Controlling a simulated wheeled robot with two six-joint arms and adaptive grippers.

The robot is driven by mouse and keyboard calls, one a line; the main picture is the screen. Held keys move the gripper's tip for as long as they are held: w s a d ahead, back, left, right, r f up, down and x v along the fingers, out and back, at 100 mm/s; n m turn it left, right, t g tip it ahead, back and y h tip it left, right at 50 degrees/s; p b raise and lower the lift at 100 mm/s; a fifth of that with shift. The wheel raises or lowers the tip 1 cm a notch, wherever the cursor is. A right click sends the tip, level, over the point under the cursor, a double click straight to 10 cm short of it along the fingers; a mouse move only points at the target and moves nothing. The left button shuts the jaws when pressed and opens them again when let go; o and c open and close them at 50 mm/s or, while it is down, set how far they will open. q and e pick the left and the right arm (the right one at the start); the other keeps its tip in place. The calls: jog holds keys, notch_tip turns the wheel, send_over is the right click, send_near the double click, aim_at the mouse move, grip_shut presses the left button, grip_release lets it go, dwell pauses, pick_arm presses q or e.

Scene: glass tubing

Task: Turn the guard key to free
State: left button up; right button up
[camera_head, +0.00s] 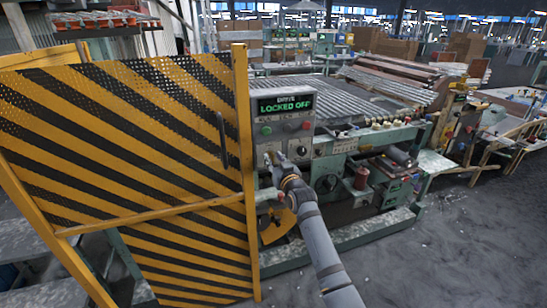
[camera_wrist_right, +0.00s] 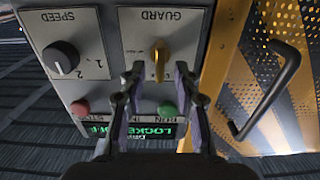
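The guard key is a small gold-yellow knob (camera_wrist_right: 159,58) on the grey GUARD plate (camera_wrist_right: 135,35), upside down in the right wrist view. Its grip lies along the vertical of that view. My right gripper (camera_wrist_right: 159,72) is open, its two fingertips on either side of the key, with a visible gap on each side. In the head view my right gripper (camera_head: 272,160) is at the lower left of the control panel (camera_head: 285,128) and hides the key. The panel's display (camera_head: 286,104) reads LOCKED OFF in green. My left gripper is out of view.
A yellow-and-black striped guard gate (camera_head: 130,125) with a dark handle (camera_head: 222,140) stands close left of the panel. The SPEED knob (camera_wrist_right: 61,57), a red button (camera_wrist_right: 80,108) and a green button (camera_wrist_right: 167,108) are near the gripper. A roller table (camera_head: 325,95) lies behind.

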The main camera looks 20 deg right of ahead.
jog(key=shift+w, duration=0.55)
grip_shut()
jog(key=m+p, duration=0.2)
jog(key=m, duration=0.2)
jog(key=m+p, duration=0.3)
jog(key=m, duration=0.1)
jog(key=d+m+p, duration=0.1)
jog(key=m+p, duration=0.1)
jog(key=m, duration=0.3)
jog(key=shift+f, duration=0.25)
jog(key=m, duration=0.3)
jog(key=m+p, duration=0.1)
jog(key=shift+f+m, duration=0.25)
jog(key=shift+m, duration=0.15)
